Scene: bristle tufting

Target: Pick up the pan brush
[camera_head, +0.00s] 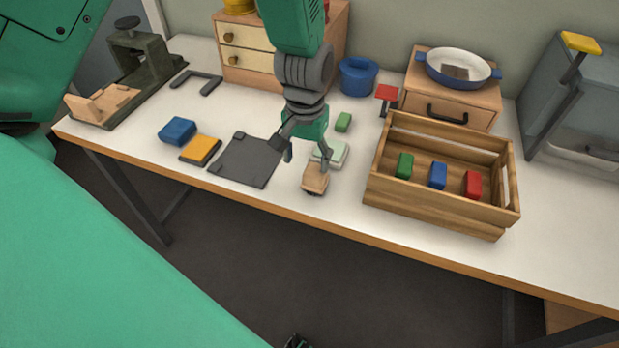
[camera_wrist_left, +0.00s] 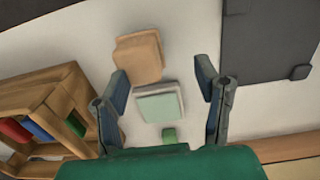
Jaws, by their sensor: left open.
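A tan wooden block (camera_head: 315,180), which looks like the brush, lies near the table's front edge; its bristles cannot be made out. In the left wrist view the tan block (camera_wrist_left: 138,57) lies just beyond the fingertips. A pale green block (camera_head: 329,153) lies behind it and shows between the fingers in the wrist view (camera_wrist_left: 158,104). My left gripper (camera_head: 307,160) points down over these blocks, open and with nothing held; one finger partly overlaps the tan block in the head view.
A dark grey plate (camera_head: 245,160) lies left of the gripper, a wooden crate (camera_head: 425,195) with coloured blocks right. Behind stand a small green block (camera_head: 343,122), a blue pot (camera_head: 358,76) and a pan (camera_head: 458,66) on a box. A clamp-like fixture (camera_head: 140,62) stands far left.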

